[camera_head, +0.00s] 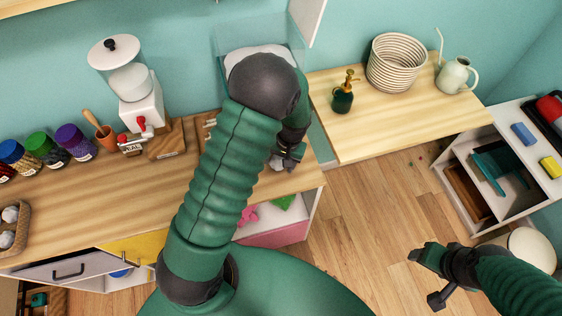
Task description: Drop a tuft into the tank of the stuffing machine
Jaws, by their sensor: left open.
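A clear-walled tank (231,37) with white filling (262,50) inside stands at the back of the counter, which I take to be the stuffing machine's. My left arm hides much of its front. My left gripper (287,159) is open, low near the counter's right end and in front of the tank. Whether anything lies between its fingers is too small to tell. Pale round tufts (9,228) lie in a wicker basket (22,240) at the far left. My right gripper (425,277) is open and empty over the floor at the lower right.
A white dispenser (142,102) with a red knob stands on the wooden counter (150,200), beside several colored jars (75,142). A lower wooden table (390,115) holds a spray bottle (343,97), a rope basket (397,65) and a pitcher (455,76). Floor (385,210) is open between the furniture.

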